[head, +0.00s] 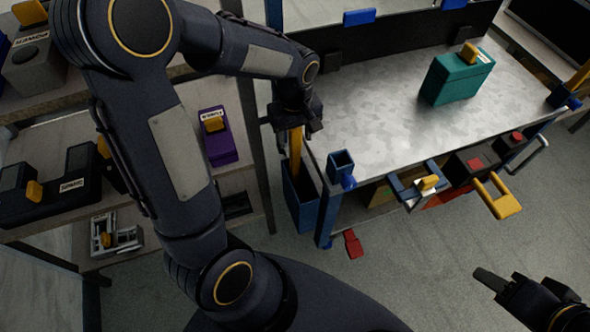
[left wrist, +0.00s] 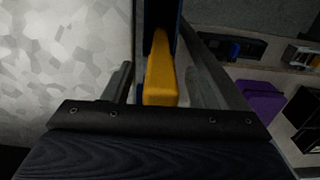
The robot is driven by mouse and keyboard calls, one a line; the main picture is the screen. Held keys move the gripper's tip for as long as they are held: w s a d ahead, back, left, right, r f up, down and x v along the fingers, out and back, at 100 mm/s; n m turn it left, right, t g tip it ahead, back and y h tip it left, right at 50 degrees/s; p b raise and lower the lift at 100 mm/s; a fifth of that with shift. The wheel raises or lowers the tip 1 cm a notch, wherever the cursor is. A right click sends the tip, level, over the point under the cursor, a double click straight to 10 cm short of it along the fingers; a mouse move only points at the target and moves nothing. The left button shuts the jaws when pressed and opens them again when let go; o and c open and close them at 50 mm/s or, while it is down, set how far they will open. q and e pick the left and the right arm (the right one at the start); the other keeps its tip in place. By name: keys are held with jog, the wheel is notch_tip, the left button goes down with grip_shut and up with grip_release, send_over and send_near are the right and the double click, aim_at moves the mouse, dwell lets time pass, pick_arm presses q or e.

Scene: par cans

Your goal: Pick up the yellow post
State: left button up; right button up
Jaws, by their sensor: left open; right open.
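The yellow post (head: 295,152) stands upright in a narrow blue holder (head: 301,205) at the left end of the workbench. My left gripper (head: 292,122) is above it, pointing down, with the post's top at its jaws. In the left wrist view the yellow post (left wrist: 160,80) lies between the two open fingers, with a visible gap on the left; contact on the right cannot be told. The post's lower part is hidden in the holder. My right gripper (head: 492,284) is open and empty at the lower right, away from the bench.
The metal workbench top (head: 360,125) carries a teal case (head: 456,78). A small blue cup (head: 341,163) sits at its near left corner. Shelves on the left hold a purple case (head: 218,137). A red object (head: 353,244) lies on the floor. A yellow handle (head: 497,196) sticks out in front.

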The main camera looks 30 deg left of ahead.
pick_arm(q)
jog(key=shift+f, duration=0.1)
jog(key=shift+c, duration=0.4)
jog(key=c, duration=0.9)
